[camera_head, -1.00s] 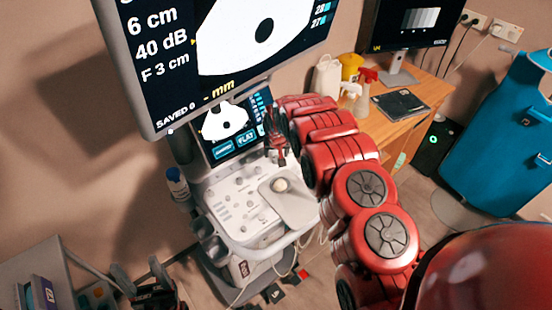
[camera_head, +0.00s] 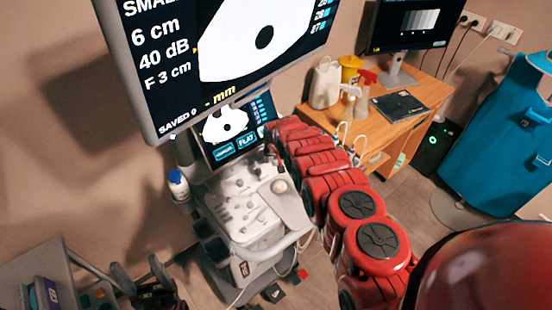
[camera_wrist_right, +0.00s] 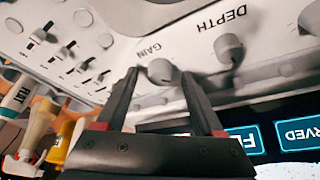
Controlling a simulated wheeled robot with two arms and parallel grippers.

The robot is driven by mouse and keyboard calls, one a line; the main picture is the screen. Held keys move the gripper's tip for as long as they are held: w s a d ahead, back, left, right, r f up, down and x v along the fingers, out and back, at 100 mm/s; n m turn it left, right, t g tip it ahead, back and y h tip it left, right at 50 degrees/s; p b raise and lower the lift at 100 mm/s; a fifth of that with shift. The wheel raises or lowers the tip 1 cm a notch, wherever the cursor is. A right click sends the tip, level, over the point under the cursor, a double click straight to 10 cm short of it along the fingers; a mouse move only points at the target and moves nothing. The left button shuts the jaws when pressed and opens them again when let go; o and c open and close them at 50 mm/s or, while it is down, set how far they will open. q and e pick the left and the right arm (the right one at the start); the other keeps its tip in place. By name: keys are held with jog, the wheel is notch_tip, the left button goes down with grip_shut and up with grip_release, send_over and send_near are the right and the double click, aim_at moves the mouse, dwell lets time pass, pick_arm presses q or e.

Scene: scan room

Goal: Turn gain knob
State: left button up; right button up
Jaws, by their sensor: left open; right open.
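The gain knob (camera_wrist_right: 160,72) is a grey round knob beside the word GAIN on the scanner's pale control panel (camera_wrist_right: 272,58). My right gripper (camera_wrist_right: 161,76) is open in the right wrist view, its two dark fingers on either side of the knob with the knob near the tips. I cannot tell whether a finger touches it. In the head view the red right arm reaches over the panel (camera_head: 232,207) and its gripper (camera_head: 271,152) is small and partly hidden at the panel's far edge. My left gripper is not in view.
The depth knob (camera_wrist_right: 229,48) stands right of the gain knob. A touch screen (camera_head: 235,130) rises close behind the panel, below a large monitor (camera_head: 140,75). Sliders (camera_wrist_right: 42,32) lie to the left. A wooden desk (camera_head: 395,130) with bottles stands at right.

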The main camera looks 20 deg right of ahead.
grip_shut()
jog(key=shift+d+f+n+y+b, duration=0.15)
jog(key=shift+n+y+b, duration=0.15)
jog(key=shift+n+b, duration=0.6)
jog(key=n+y, duration=0.1)
jog(key=n, duration=0.1)
jog(key=shift+w+n, duration=0.1)
jog(key=shift+n, duration=0.3)
jog(key=shift+n+y+b, duration=0.3)
jog(key=shift+n+b, duration=0.1)
jog(key=shift+n, duration=0.2)
grip_release()
